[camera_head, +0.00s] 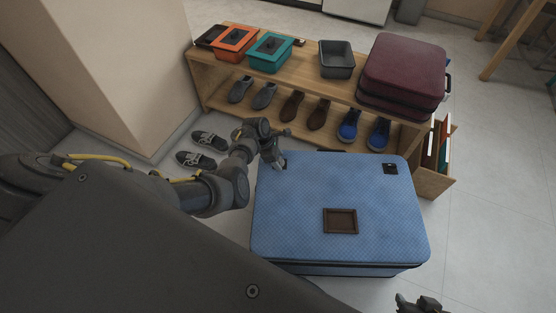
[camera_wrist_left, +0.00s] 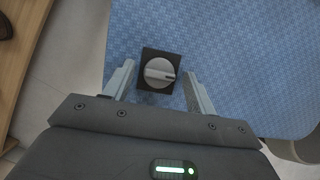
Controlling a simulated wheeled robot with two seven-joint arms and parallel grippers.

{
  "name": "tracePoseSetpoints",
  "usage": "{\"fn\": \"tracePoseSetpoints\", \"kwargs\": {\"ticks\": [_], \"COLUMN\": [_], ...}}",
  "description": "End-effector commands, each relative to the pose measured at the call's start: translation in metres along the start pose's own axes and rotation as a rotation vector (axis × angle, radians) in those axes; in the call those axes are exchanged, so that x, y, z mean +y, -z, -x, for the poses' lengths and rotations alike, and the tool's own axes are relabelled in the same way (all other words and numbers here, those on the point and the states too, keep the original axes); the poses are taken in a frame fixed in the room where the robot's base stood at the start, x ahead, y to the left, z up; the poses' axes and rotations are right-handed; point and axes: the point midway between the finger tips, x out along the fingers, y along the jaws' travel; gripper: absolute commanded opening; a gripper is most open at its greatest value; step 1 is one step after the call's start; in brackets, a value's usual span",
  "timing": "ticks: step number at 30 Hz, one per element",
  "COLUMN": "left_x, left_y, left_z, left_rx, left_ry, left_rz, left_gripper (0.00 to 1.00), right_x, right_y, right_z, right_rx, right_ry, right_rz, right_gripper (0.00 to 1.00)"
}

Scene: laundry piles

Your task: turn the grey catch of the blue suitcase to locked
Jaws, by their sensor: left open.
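The blue suitcase (camera_head: 300,220) lies flat on the floor in front of the low wooden bench. My left gripper (camera_head: 280,163) is over its far left corner. In the left wrist view the grey catch (camera_wrist_left: 159,73), a round knob with a raised bar on a black square plate, sits on the blue lid. My left gripper (camera_wrist_left: 161,80) is open, with one finger on each side of the catch and a gap to both. A second dark catch (camera_head: 390,169) is at the lid's far right corner. My right gripper (camera_head: 418,304) shows only partly at the bottom edge.
The wooden bench (camera_head: 300,62) holds an orange box (camera_head: 235,42), a teal box (camera_head: 270,52), a grey bin (camera_head: 337,60) and a maroon suitcase (camera_head: 403,72). Several shoes stand on its lower shelf. Grey sneakers (camera_head: 208,141) lie on the floor. Floor right of the blue suitcase is clear.

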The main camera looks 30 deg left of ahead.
Motion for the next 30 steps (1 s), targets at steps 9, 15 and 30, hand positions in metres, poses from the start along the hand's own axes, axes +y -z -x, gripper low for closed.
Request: {"fn": "tracePoseSetpoints", "kwargs": {"ticks": [9,15,30], "left_x": [0.0002,0.0001,0.0010], "left_y": [0.0000,0.0000,-0.0001], "left_z": [-0.0002,-0.0003,0.0000], "left_rx": [0.000,0.000,0.000], "left_ry": [0.000,0.000,0.035], "left_rz": [0.000,0.000,-0.081], "left_gripper": [0.50,0.24,0.12], "right_x": [-0.0003,-0.0003,0.0003], "right_y": [0.0013,0.0012,-0.0012], "right_z": [0.0003,0.0002,0.0011], "right_rx": [0.006,0.005,-0.010], "right_ry": [0.001,0.001,0.000], "right_rz": [0.001,0.001,-0.002], "right_gripper": [0.36,0.36,0.36]}}
